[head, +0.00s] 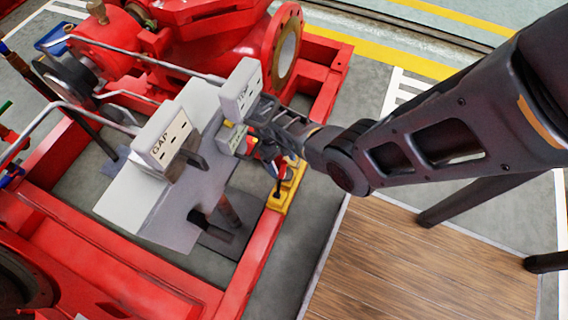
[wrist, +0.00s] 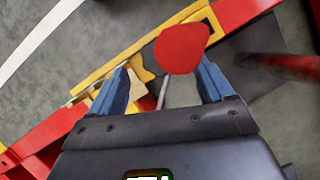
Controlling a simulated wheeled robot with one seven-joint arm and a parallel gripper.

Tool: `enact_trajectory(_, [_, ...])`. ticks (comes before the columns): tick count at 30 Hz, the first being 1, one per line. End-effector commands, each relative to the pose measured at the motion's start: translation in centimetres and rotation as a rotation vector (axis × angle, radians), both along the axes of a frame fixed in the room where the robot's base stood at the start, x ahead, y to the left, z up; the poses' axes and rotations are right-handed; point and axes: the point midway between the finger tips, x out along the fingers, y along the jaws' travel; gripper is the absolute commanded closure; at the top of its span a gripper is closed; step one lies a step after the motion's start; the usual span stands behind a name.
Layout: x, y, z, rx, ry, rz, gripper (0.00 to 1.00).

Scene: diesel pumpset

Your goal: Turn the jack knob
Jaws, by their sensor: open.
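The jack knob (wrist: 182,48) is a round red cap, seen in the wrist view just ahead of my fingertips and nearer the right finger. A thin grey rod (wrist: 163,92) shows below it between the fingers. The yellow jack body (wrist: 135,50) lies behind the knob; in the head view the yellow jack (head: 288,190) sits by the red frame rail. My gripper (wrist: 163,70) has two blue fingers, spread apart with nothing held. In the head view my gripper is partly hidden behind the white boxes, above the jack, so its exact contact with the knob cannot be told.
The red frame rail (head: 250,260) runs beside the jack. A wooden platform (head: 420,260) lies at lower right. A red bar (wrist: 285,65) shows at right in the wrist view.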

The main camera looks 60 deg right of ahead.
Motion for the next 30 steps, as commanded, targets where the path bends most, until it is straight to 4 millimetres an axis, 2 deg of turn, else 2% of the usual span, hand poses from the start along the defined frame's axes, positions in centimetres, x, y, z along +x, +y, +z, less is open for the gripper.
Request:
enact_trajectory(1, [0.3, -0.1, 1.2, 0.000, -0.001, 0.001, 0.19])
enact_trajectory(3, [0.7, -0.2, 2.0, 0.000, -0.002, 0.001, 0.19])
enact_trajectory(9, [1.3, -0.5, 3.4, 0.000, -0.001, 0.001, 0.19])
enact_trajectory(30, [1.3, -0.5, 3.4, 0.000, 0.000, 0.000, 0.19])
